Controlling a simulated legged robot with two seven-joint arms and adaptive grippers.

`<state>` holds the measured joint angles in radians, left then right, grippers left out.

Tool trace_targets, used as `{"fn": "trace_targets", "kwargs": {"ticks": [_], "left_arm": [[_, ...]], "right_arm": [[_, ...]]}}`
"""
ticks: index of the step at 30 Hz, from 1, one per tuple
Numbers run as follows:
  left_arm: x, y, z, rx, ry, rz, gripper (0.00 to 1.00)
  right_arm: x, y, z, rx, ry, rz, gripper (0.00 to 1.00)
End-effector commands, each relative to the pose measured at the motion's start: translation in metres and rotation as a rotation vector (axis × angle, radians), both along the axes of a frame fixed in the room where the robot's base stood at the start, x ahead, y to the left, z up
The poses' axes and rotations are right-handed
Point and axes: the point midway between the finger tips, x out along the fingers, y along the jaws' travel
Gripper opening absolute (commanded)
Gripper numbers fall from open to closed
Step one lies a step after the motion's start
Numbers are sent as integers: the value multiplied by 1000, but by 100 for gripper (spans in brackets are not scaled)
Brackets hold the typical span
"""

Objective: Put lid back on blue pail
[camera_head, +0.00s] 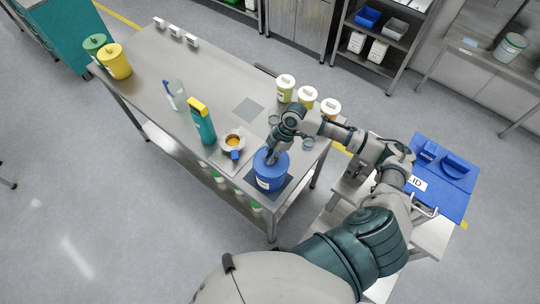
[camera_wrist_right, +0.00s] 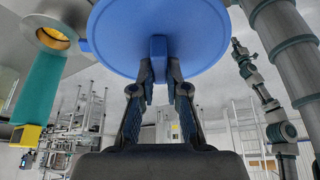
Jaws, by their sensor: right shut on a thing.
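The blue pail (camera_head: 270,182) stands near the front right corner of the steel table. My right gripper (camera_head: 272,155) is over the pail, pointing down. It is shut on the upright tab of the round blue lid (camera_head: 280,161). In the right wrist view the lid (camera_wrist_right: 160,25) fills the top, with its tab between the fingertips of my right gripper (camera_wrist_right: 159,68). The lid is at the pail's top and hides its opening. I cannot tell whether it rests on the rim or sits slightly above. My left gripper is not in view.
Several white-lidded jars (camera_head: 307,97) stand behind my right arm. The table's left middle is mostly clear.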

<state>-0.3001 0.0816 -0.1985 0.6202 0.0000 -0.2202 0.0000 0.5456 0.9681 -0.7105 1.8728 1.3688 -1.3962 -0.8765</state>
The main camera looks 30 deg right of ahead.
Motion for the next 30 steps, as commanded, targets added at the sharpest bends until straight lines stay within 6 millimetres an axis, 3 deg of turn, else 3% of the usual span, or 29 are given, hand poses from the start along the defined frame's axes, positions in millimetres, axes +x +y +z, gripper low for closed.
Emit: {"fn": "trace_targets", "kwargs": {"ticks": [8,9,11,12,18,21,30], "left_arm": [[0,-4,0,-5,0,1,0],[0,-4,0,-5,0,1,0],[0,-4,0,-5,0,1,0],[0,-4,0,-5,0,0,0],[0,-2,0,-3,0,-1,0],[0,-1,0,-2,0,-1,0],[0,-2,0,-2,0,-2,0]], "right_arm": [[0,3,0,-2,0,1,0],[0,2,0,-2,0,1,24],[0,2,0,-1,0,1,39],[0,2,0,-1,0,1,43],[0,0,0,0,0,0,43],[0,0,0,0,0,0,68],[0,0,0,0,0,0,68]]}}
